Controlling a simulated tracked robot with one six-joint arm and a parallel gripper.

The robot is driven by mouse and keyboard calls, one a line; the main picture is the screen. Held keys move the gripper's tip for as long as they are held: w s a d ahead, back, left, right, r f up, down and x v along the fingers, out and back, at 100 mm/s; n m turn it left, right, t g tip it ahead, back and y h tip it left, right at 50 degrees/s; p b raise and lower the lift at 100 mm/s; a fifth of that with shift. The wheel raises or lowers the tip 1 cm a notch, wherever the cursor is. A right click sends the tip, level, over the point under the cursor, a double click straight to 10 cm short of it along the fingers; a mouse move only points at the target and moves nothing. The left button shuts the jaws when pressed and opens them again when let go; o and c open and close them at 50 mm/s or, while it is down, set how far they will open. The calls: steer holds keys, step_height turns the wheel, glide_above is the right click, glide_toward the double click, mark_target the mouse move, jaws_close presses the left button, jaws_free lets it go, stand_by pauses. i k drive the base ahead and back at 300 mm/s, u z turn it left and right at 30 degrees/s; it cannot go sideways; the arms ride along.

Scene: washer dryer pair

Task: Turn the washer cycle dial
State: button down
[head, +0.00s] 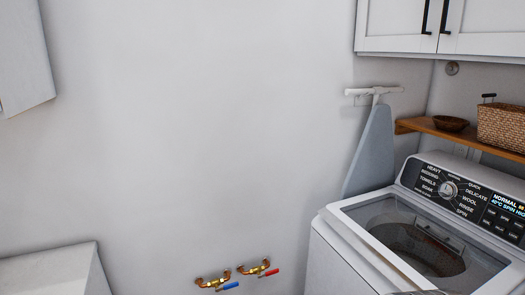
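The washer (345,262) is a white top-loading machine at the lower right of the head view. A glass-like panel on its top shows the drum beneath. Its slanted black control panel (483,205) stands at the back. The round silver cycle dial (448,189) is at the panel's left part, ringed by white cycle words such as Heavy, Bedding, Towels, Delicate, Wool, Rinse and Spin. A lit display to its right reads Normal. Nothing touches the dial. My gripper is not in view.
An ironing board (371,150) hangs on the wall left of the panel. A wooden shelf (460,133) with a bowl (450,123) and a wicker basket (502,127) is above it, under white cabinets (480,30). Taps (250,272) and a white box-like thing (50,272) are lower left.

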mark_target(445, 190)
steer(key=z, duration=1)
steer(key=k, duration=0.65)
steer(key=u, duration=0.5)
steer(key=i, duration=0.75)
steer(key=u, duration=0.8)
steer(key=i, duration=0.75)
steer(key=u, duration=0.2)
